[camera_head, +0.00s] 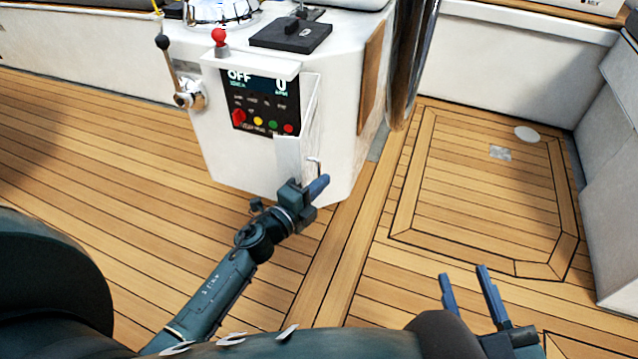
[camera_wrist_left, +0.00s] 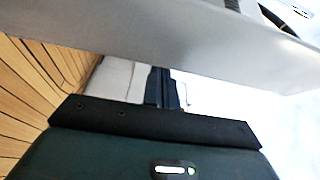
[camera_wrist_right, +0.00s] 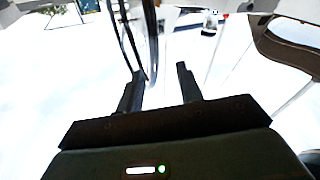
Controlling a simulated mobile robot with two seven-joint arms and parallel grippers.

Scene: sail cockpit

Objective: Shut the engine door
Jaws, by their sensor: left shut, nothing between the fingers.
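The engine door, a white panel (camera_head: 311,112), stands open at the right side of the engine control panel (camera_head: 264,106) on the white pedestal. A small metal handle (camera_head: 315,162) shows near its lower end. My left gripper (camera_head: 318,186) is shut and empty just below this handle; whether it touches the door cannot be told. In the left wrist view, its closed fingers (camera_wrist_left: 164,88) lie partly under a broad pale slab, which seems to be the door (camera_wrist_left: 180,52). My right gripper (camera_head: 468,284) is open and empty over the deck, far from the door; its spread fingers show in the right wrist view (camera_wrist_right: 160,92).
A red-knobbed lever (camera_head: 219,38) and a black-knobbed lever (camera_head: 166,62) stick out from the pedestal. A large steering wheel rim (camera_head: 407,60) rises at its right. The wooden deck (camera_head: 130,130) around it is clear.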

